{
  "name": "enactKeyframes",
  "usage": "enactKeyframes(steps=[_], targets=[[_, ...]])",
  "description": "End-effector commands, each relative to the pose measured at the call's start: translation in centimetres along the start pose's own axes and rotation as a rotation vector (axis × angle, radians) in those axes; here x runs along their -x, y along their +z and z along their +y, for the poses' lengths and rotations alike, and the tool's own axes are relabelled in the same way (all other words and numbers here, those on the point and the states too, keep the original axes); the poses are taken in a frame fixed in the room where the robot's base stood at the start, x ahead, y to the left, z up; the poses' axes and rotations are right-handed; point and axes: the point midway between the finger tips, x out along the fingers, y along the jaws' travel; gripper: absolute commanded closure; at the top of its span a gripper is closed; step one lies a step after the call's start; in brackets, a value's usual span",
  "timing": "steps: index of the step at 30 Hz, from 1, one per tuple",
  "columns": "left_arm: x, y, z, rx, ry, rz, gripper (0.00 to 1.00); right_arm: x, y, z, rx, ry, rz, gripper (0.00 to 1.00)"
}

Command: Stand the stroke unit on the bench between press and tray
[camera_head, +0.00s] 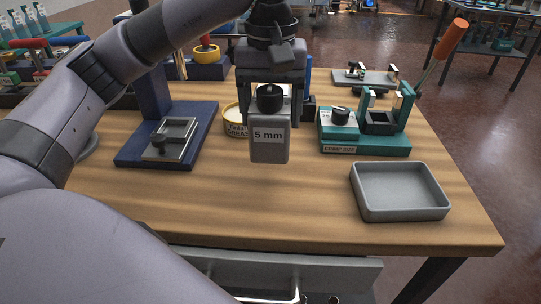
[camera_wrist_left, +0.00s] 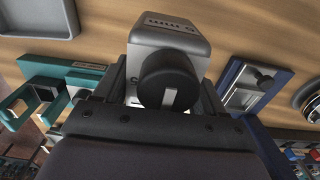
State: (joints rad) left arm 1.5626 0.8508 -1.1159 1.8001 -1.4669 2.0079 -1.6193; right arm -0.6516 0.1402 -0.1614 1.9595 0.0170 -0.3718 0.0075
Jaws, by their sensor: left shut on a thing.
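The stroke unit (camera_head: 269,143) is a grey block marked "5 mm" with a black knob on top. My left gripper (camera_head: 270,108) is shut on it and holds it upright over the middle of the bench (camera_head: 300,205). How far its underside is from the wood is hard to tell. It also shows in the wrist view (camera_wrist_left: 168,36), knob towards the camera. The blue press (camera_head: 205,143) stands to its left, with a metal plate on its base. The empty grey tray (camera_head: 402,214) lies to the right, nearer the front edge. My right gripper is not in view.
A teal fixture (camera_head: 365,146) with black knob and posts stands right of the unit. A yellow grease tin (camera_head: 234,127) is close behind it on the left. An orange-handled tool (camera_head: 452,40) rises at the right. Bare wood lies in front of the unit.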

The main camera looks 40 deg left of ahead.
Motion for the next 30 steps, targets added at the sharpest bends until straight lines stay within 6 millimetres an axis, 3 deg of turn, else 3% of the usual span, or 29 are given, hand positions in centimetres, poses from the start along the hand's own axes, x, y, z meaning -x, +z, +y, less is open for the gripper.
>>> enactKeyframes(steps=[3,11,19,30], targets=[[-2.4,0.0,0.0,0.000,0.000,0.000,0.84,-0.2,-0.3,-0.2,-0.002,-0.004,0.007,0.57],[-4.1,0.0,0.0,0.000,0.002,0.002,0.84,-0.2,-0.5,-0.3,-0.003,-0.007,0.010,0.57],[-7.6,0.0,0.0,-0.001,0.000,0.001,0.84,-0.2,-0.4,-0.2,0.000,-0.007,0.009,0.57],[-8.3,0.0,0.0,-0.001,0.002,0.002,0.84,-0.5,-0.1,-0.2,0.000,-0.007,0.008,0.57]])
